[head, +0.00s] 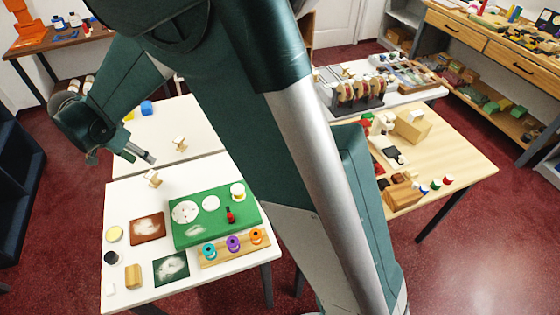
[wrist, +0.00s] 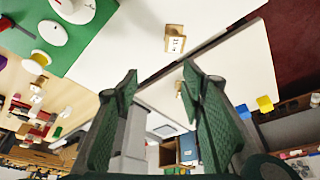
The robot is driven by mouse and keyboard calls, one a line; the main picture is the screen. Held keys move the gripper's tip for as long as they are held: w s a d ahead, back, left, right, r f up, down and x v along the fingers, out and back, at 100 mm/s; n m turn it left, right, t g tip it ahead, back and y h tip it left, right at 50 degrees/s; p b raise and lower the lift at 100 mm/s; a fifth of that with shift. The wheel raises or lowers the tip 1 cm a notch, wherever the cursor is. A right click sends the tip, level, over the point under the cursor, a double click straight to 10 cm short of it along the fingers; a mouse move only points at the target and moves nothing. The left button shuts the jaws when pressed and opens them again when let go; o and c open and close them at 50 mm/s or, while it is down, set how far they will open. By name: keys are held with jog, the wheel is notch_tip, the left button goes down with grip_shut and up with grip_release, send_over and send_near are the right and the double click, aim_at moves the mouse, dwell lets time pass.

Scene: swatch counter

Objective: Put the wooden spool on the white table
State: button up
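My gripper (head: 148,158) is at the left in the head view, above the white tables. In the wrist view its two green fingers (wrist: 159,72) stand apart with nothing between them. The near white table (head: 122,205) holds a green mat (head: 188,221). A pale spool-like piece (head: 237,190) stands at the mat's far right corner; I cannot tell whether it is the wooden spool. Teal (head: 210,251), purple (head: 233,243) and orange (head: 257,236) spools stand in a wooden rack. Another white table (head: 160,128) adjoins behind.
A small wooden card holder (head: 152,178) stands below my gripper; it also shows in the wrist view (wrist: 174,38). Another (head: 180,144) stands on the rear white table, with a blue object (head: 146,107). A wooden table (head: 455,155) at right carries blocks. My arm hides the middle.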

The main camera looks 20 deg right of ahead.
jog(key=s+d+r+n+y, duration=0.1)
jog(key=s+d+r, duration=0.25)
jog(key=d, duration=0.45)
jog(key=s+d+r+n+t, duration=0.1)
jog(key=s+d+r+n, duration=0.15)
jog(key=d+r, duration=0.4)
jog(key=s+d+r+n+y, duration=0.1)
jog(key=s+d+r, duration=0.25)
jog(key=d, duration=0.65)
jog(key=s+d+f+n+t, duration=0.1)
jog(key=s+d+n+t, duration=0.2)
jog(key=s+d, duration=1.4)
jog(key=s+n, duration=0.1)
jog(key=s, duration=0.3)
jog(key=shift+d+y, duration=0.2)
jog(key=shift+y, duration=0.2)
jog(key=shift+s, duration=0.1)
